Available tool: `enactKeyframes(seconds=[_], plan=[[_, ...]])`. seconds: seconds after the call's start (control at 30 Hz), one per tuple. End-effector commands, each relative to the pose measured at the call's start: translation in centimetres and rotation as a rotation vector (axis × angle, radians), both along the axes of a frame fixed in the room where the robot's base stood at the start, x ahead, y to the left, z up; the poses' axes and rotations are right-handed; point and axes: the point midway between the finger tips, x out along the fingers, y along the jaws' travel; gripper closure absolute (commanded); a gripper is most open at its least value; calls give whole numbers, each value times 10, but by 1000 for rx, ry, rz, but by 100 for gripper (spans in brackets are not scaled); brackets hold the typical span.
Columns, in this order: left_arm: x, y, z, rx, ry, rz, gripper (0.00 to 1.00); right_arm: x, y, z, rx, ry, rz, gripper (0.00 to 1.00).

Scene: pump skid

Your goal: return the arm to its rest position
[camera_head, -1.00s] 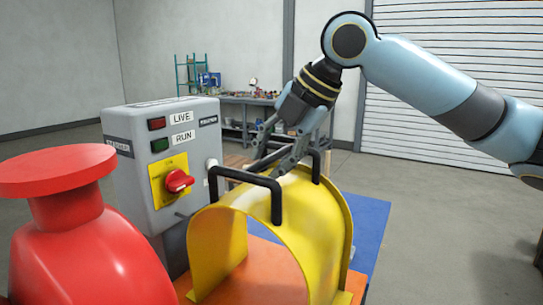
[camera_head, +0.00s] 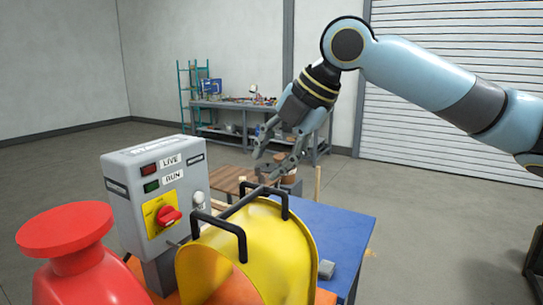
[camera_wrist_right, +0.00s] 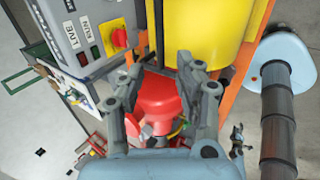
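My right gripper (camera_head: 270,160) hangs from the raised blue arm, with its fingers spread, above and behind the yellow guard's handles in the head view. In the right wrist view the two fingers (camera_wrist_right: 160,85) stand apart with nothing held between them. The yellow guard (camera_head: 255,245) with two black handles sits over the orange base. It also shows in the right wrist view (camera_wrist_right: 205,30). Whether the fingers clear the handles in depth is hard to tell. My left gripper is in neither view.
A grey control box (camera_head: 155,185) with a red knob (camera_head: 168,215) stands left of the guard. A red pump part (camera_head: 70,245) is at front left. A blue table (camera_head: 335,225) and a wooden pallet lie behind. A workbench (camera_head: 235,115) is farther back. Open floor lies right.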

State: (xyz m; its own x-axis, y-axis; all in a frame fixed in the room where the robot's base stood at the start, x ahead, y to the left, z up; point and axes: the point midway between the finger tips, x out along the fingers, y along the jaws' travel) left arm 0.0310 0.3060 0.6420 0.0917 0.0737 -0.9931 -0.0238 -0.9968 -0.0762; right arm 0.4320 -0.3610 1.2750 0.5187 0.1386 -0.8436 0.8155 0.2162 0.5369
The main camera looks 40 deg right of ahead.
Motion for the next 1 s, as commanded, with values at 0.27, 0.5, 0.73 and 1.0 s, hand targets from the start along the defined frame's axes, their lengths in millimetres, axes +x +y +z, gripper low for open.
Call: enactKeyframes(seconds=[0.27, 0.5, 0.73, 1.0], plan=[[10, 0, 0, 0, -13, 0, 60, 0, 0, -1, 0, 0, 0, 65], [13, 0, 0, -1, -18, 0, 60, 0, 0, -1, 0, 0, 0, 65], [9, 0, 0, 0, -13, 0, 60, -20, 26, -57, 126, 58, -190, 65], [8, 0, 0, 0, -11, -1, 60, -105, 77, -164, 429, 190, -892, 65]])
